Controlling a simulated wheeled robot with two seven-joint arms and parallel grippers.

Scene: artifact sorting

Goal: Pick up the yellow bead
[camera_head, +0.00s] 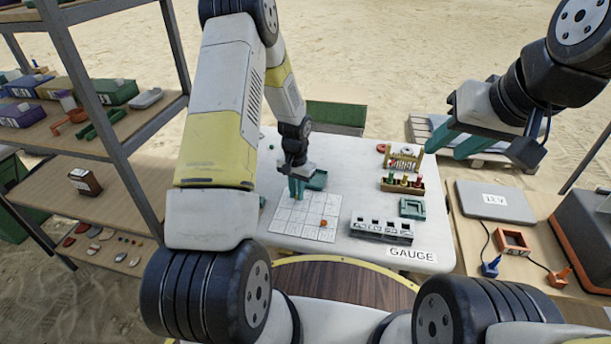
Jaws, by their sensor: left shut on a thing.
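My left gripper (297,188) points down over the far left part of a white grid sheet (290,228) on the white table. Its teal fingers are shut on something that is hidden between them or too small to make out. I cannot pick out a yellow bead anywhere in view. A small orange-red bead (323,223) lies on the grid, to the right of and nearer than my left gripper. My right gripper (458,140) is raised at the right, beyond the table's edge, with its teal fingers apart and empty.
The white table (352,170) also holds a rack with colored vials (403,184), a grey slotted block (381,230), a green square frame (412,208) and a GAUGE label (411,254). Shelves (120,140) stand at left.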

